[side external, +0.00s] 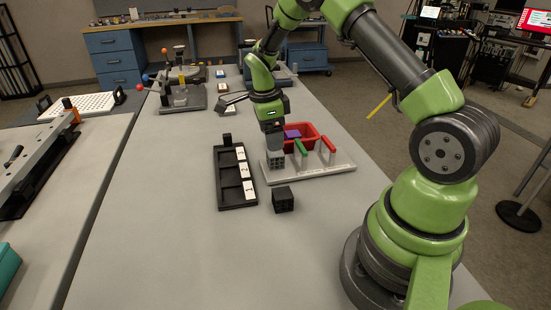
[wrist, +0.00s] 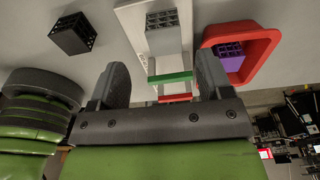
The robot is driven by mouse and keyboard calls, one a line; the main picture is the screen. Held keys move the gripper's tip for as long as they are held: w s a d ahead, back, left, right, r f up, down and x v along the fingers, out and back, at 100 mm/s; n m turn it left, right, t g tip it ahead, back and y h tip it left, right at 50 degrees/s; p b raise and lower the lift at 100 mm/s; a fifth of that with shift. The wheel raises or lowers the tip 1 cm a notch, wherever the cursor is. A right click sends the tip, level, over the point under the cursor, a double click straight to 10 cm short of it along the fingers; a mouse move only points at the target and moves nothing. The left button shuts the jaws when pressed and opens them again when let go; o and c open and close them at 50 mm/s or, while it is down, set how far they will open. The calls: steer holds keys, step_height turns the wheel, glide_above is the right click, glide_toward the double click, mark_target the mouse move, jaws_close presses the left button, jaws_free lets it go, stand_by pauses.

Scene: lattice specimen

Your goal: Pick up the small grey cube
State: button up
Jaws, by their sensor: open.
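A small grey lattice cube (side external: 277,160) is at the left end of a pale grey plate (side external: 325,171). In the wrist view the cube (wrist: 162,20) shows at the top, beyond the gap between the fingers. My gripper (side external: 274,142) is just above and behind the cube in the side view, overlapping its upper part; I cannot tell whether they touch. In the wrist view my gripper (wrist: 163,75) is open, with nothing held between its fingers.
A green bar (side external: 301,148) and a red bar (side external: 328,144) stand on the plate. A red bin (side external: 310,133) holds a purple cube (side external: 292,134). A black cube (side external: 283,199) lies in front. A black tray (side external: 237,204) with white cards is left. The table's front left is clear.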

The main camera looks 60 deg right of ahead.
mark_target(276, 155)
steer(key=f, duration=0.4)
steer(key=d+f, duration=0.1)
steer(key=f, duration=0.2)
steer(key=shift+s, duration=0.25)
steer(key=c, duration=1.1)
steer(key=shift+o, duration=0.2)
